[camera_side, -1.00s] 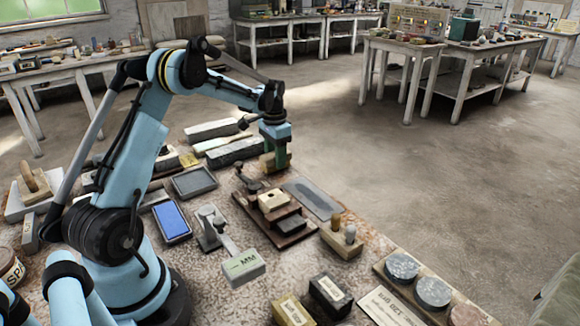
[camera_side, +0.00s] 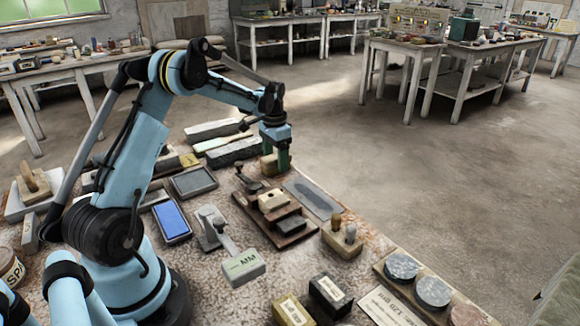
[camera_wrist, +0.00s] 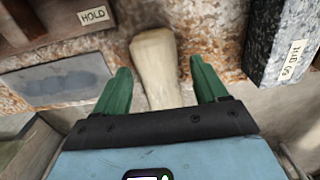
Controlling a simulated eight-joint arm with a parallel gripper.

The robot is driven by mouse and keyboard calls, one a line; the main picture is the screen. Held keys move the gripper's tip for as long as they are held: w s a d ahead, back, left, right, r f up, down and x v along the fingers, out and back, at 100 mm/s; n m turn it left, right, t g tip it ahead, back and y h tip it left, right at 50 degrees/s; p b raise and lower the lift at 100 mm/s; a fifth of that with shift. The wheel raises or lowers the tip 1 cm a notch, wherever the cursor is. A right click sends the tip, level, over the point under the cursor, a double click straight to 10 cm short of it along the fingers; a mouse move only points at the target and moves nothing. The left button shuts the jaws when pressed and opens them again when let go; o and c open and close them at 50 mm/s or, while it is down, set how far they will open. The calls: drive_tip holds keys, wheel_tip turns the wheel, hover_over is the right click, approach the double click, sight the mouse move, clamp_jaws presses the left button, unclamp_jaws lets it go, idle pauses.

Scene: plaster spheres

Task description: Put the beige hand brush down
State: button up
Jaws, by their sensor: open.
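The beige hand brush (camera_wrist: 157,68) shows in the wrist view as a pale, tapered block against the speckled tabletop, near the table's edge. Its lower end is hidden behind my gripper's dark crossbar. My gripper (camera_wrist: 162,84) is open, with one green finger on each side of the brush and a visible gap on both sides. In the side view the brush (camera_side: 268,164) shows small beside the green fingers of my gripper (camera_side: 276,160). It appears to rest on the table, though its base is partly hidden.
A dark speckled stone block (camera_wrist: 283,40) lies right of the brush in the wrist view. A grey flat slab (camera_wrist: 60,80) and a brown stand with a "HOLD" tag (camera_wrist: 93,15) lie to its left. Other tools and stones crowd the table; open floor lies beyond its edge.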

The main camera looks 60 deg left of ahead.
sight(275, 156)
wheel_tip(275, 156, up, 12)
drive_tip(key=s+d+r+t, duration=0.15)
drive_tip(key=d+r, duration=0.25)
drive_tip(key=d, duration=0.4)
drive_tip(key=s+d+f+t, duration=0.2)
drive_tip(key=s+d, duration=0.4)
drive_tip(key=d, duration=0.3)
drive_tip(key=s+d+f+t, duration=0.2)
drive_tip(key=s+d+t, duration=0.1)
drive_tip(key=s+d, duration=0.4)
drive_tip(key=shift+s+d+t, duration=0.15)
drive_tip(key=shift+d+t, duration=0.2)
drive_tip(key=shift+d, duration=0.65)
